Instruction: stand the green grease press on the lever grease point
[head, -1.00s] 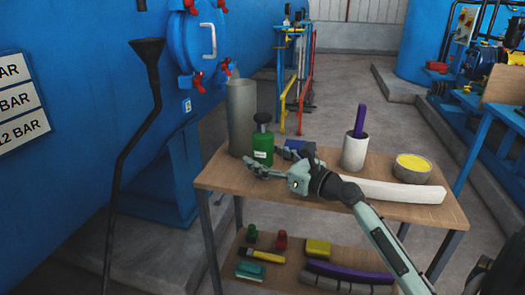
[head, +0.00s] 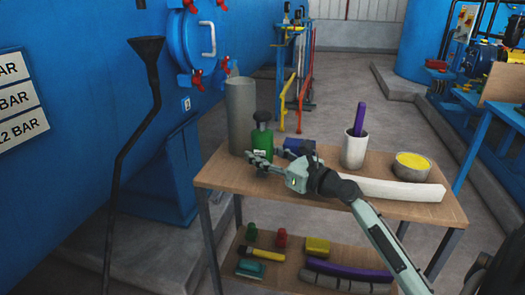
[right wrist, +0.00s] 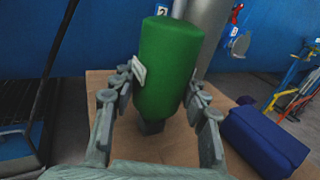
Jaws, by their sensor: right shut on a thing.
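I cannot pick out the lever grease point. My left gripper is not in view.
A grey cylinder (head: 240,115) stands close behind the press. A blue block (head: 298,145), a white cup (head: 354,150) with a purple stick, a white bar (head: 395,190) and a bowl (head: 411,167) share the table top (head: 225,175). The blue autoclave (head: 80,90) fills the left.

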